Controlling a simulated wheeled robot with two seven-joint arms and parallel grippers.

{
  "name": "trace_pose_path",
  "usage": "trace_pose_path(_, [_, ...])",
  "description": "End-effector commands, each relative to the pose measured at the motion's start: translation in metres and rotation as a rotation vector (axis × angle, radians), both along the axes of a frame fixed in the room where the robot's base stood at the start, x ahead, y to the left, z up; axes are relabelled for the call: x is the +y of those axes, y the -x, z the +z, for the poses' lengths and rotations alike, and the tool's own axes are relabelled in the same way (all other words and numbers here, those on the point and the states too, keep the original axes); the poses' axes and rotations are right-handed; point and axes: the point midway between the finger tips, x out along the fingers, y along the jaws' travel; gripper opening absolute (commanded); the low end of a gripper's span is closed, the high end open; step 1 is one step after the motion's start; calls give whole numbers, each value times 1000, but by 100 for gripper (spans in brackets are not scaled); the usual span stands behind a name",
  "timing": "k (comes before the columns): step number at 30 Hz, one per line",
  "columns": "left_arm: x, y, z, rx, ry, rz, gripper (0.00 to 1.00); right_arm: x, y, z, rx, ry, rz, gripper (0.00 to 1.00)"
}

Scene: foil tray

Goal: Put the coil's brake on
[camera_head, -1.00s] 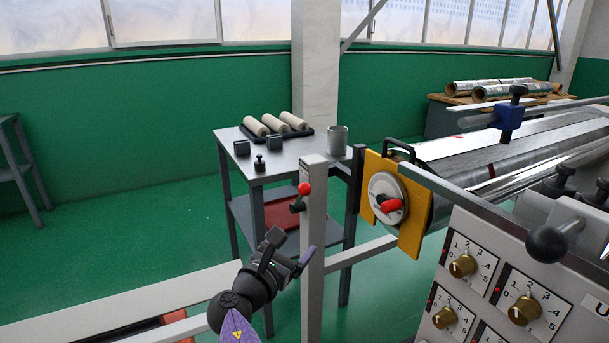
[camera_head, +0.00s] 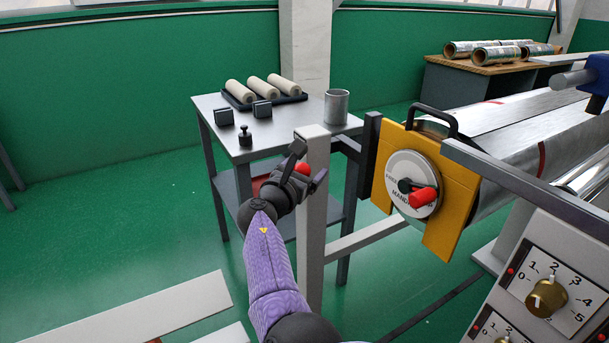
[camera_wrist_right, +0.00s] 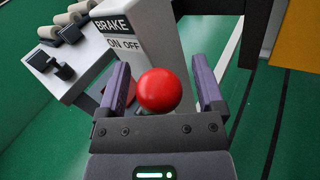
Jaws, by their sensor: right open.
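The brake lever's red ball knob (camera_head: 303,168) is at the front of a pale upright post (camera_head: 312,230). In the right wrist view the red knob (camera_wrist_right: 160,91) sits below the post's label (camera_wrist_right: 118,34), which reads BRAKE, ON and OFF. The lever's stem is mostly hidden, so I cannot tell its setting. My right gripper (camera_head: 309,165) is open, with one finger on each side of the knob; in its wrist view the fingers (camera_wrist_right: 163,84) stand apart from it. The silver coil (camera_head: 520,122) lies to the right, behind a yellow end plate (camera_head: 446,222). My left gripper is out of view.
A round dial with a red handle (camera_head: 423,197) is on the yellow plate. A grey table (camera_head: 285,135) with rolls, small blocks and a metal cup (camera_head: 337,106) stands behind the post. A knobbed control panel (camera_head: 510,310) is at lower right. Green floor is open at left.

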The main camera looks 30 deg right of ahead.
Motion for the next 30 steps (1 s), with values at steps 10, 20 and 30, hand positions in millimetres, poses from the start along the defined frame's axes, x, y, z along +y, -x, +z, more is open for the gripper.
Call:
trace_pose_path(10, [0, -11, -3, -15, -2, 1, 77, -4, -2, 1, -1, -1, 0, 74])
trace_pose_path(20, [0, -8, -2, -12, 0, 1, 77, -3, -2, 1, -1, -1, 0, 4])
trace_pose_path(30, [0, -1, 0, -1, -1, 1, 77, -3, -3, 2, 5, -1, 1, 0])
